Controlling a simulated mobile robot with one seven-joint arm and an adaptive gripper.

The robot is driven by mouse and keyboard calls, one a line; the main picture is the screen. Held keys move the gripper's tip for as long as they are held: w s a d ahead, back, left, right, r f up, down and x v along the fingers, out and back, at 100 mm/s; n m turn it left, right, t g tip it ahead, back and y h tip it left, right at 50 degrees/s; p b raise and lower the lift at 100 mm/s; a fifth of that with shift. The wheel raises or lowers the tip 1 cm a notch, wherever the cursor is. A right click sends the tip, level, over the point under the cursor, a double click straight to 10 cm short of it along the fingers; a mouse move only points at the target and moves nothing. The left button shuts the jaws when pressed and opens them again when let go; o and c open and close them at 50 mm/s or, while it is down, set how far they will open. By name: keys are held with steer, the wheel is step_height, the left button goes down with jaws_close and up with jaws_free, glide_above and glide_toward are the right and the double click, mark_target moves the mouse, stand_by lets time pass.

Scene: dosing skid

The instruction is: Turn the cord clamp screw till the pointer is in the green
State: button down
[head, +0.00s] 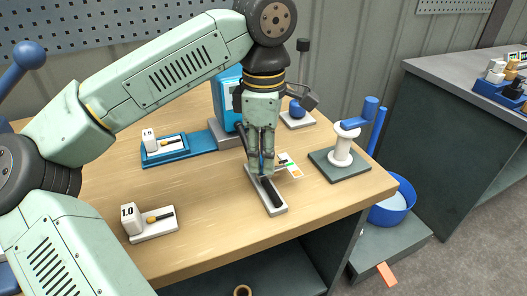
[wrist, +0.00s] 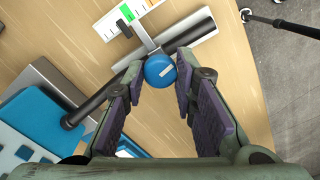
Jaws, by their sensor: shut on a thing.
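The cord clamp's screw has a round blue head (wrist: 160,70) with a small white mark. My gripper (head: 262,172) points down over the clamp and is shut on this head; its fingers (wrist: 163,82) show on either side in the wrist view. A black cord (head: 271,193) runs along the light grey clamp base (head: 282,209). A grey arm reaches from the clamp to a black pointer (wrist: 124,28) at the scale card (wrist: 107,30). The card has white, green and orange parts. The pointer lies close to the green part's edge; I cannot tell whether it is inside.
A white spool post on a dark plate (head: 352,171) stands right of the clamp. A blue device (head: 228,100) stands behind it, and a blue tray (head: 178,155) lies left. A small block marked 1.0 (head: 131,219) stands front left. The wooden table (head: 210,235) is clear in front.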

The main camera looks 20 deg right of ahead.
steer(key=m, duration=0.6)
steer(key=shift+m, duration=0.3)
stand_by(0.5)
steer(key=c, duration=1.3)
jaws_free()
step_height(320, 180, up, 12)
